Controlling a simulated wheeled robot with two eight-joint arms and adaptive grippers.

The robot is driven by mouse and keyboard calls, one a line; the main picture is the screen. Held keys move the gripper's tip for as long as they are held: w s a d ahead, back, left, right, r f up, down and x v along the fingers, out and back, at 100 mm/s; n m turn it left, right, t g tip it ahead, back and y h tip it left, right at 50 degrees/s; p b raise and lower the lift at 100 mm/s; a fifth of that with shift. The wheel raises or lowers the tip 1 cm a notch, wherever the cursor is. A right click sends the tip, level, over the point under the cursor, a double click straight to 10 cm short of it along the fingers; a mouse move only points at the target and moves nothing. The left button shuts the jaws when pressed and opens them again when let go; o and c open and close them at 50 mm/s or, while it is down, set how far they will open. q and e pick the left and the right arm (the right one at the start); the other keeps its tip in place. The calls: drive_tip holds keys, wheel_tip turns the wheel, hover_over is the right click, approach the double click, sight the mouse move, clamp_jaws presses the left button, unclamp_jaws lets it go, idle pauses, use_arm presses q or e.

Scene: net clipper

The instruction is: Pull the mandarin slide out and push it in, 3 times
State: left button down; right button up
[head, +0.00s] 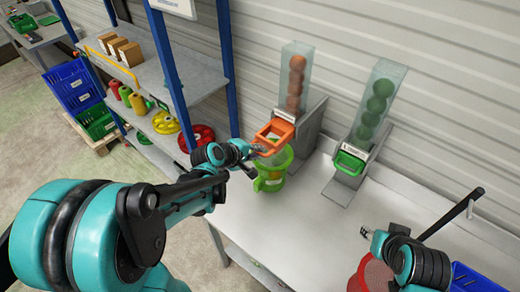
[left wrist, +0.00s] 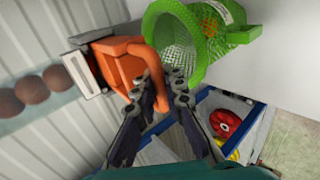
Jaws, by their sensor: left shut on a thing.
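The orange mandarin slide (head: 277,131) sticks out at the foot of the clear tube (head: 295,62) that holds a column of mandarins. My left gripper (head: 262,149) is shut on the slide's front handle. In the left wrist view, the fingers (left wrist: 165,80) close on the handle of the orange slide (left wrist: 122,62).
A second dispenser (head: 375,100) with green fruit and a green slide (head: 349,162) stands to the right. A dark handle (head: 452,215) and a red round thing (head: 375,275) are near my right arm. A shelf (head: 150,75) is at left. The table's middle (head: 290,225) is clear.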

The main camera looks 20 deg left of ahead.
sight(278, 135)
use_arm(q)
drive_tip(key=shift+w, duration=0.15)
idle(0.4)
drive_tip(key=shift+w+d+b, duration=0.3)
drive_tip(key=shift+w+d, duration=0.3)
drive_tip(key=shift+w, duration=1)
drive_tip(key=shift+w+d+b, duration=0.3)
drive_tip(key=shift+w+d, duration=0.25)
drive_tip(key=shift+w, duration=1.05)
drive_tip(key=shift+w+d+b, duration=0.3)
drive_tip(key=shift+w+d, duration=0.3)
drive_tip(key=shift+w, duration=1)
drive_tip(key=shift+s, duration=0.1)
